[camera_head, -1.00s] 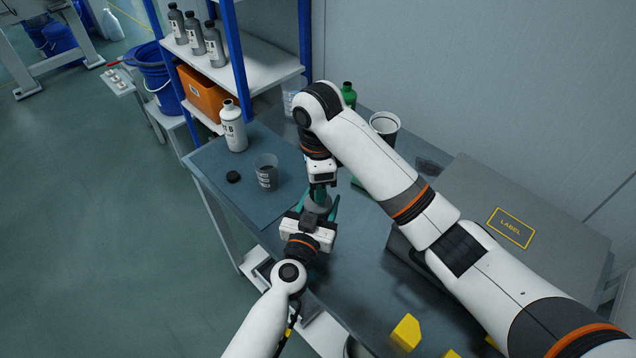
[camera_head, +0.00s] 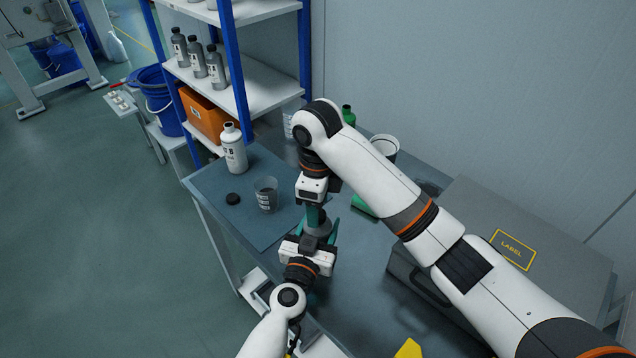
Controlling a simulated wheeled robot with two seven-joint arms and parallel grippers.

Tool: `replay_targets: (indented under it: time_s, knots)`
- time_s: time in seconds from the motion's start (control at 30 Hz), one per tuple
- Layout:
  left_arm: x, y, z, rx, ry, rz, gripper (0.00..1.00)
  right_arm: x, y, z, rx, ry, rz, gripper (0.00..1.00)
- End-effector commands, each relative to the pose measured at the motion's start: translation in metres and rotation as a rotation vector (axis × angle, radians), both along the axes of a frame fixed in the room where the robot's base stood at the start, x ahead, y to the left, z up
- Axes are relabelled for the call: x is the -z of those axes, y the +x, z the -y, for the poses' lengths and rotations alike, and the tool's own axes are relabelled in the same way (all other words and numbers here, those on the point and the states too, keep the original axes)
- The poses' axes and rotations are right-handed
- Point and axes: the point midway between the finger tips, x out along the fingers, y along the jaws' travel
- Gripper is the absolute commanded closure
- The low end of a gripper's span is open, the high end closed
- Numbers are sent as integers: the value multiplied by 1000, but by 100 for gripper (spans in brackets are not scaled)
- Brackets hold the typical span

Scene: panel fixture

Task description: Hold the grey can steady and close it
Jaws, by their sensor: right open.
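The grey can (camera_head: 319,230) stands near the front edge of the bench, between my two grippers. My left gripper (camera_head: 319,233) reaches in from below in the picture, with its teal fingers on either side of the can, and appears shut on it. My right gripper (camera_head: 315,216) points down right over the can's top, its jaws open. The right gripper's fingers cover much of the can's top, so I cannot tell whether a lid sits there or whether the fingers touch it.
On the blue mat left of the grippers are a white bottle (camera_head: 233,148), a small black cap (camera_head: 233,198) and a grey cup (camera_head: 265,194). A large grey case (camera_head: 480,240) fills the right side. A white tub (camera_head: 385,146) and green bottle (camera_head: 348,115) stand behind my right arm.

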Motion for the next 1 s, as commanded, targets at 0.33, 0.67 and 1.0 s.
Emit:
replay_targets:
  time_s: [0.33,0.67,1.0]
  knots:
    - [1,0,0,0,2,-2,100,-73,2,2,2,-4,6,45]
    - [1,0,0,0,2,-2,100,-107,0,1,3,-2,0,45]
    - [1,0,0,0,1,-1,36,-108,0,1,3,-1,0,45]
